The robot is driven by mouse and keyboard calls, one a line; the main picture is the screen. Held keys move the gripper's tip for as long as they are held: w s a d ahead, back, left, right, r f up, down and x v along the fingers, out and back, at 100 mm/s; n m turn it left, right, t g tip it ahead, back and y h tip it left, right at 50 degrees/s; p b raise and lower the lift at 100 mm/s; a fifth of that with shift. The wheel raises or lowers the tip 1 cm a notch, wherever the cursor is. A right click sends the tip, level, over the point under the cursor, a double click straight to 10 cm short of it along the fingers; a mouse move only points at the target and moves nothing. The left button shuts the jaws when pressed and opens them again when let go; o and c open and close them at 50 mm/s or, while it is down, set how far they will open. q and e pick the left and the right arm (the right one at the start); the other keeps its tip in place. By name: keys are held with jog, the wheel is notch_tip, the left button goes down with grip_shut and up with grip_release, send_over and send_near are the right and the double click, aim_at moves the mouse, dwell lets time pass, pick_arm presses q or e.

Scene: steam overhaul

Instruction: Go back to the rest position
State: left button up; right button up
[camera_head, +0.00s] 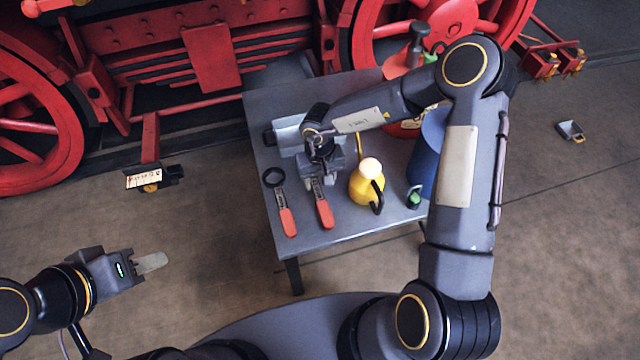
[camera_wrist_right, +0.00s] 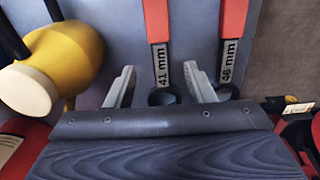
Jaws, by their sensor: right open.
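My right gripper (camera_head: 317,180) hangs over the grey table, its open pale fingers (camera_wrist_right: 163,85) on either side of the ring end of the 41 mm wrench (camera_wrist_right: 161,60). I cannot tell the height gap; nothing is seen gripped. That wrench shows its red handle (camera_head: 324,214) in the head view, partly hidden by the gripper. The 46 mm wrench (camera_head: 280,200) lies left of it and also shows in the right wrist view (camera_wrist_right: 232,60). My left gripper (camera_head: 152,262) is at lower left, off the table over the floor; its finger opening is unclear.
The table (camera_head: 258,110) carries a yellow oil can (camera_head: 363,190), a blue container (camera_head: 427,150) and a small green-topped item (camera_head: 414,198) near my right arm. A red locomotive (camera_head: 210,55) stands behind. Floor (camera_head: 210,210) left of the table is clear.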

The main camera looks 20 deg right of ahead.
jog(key=shift+r, duration=0.55)
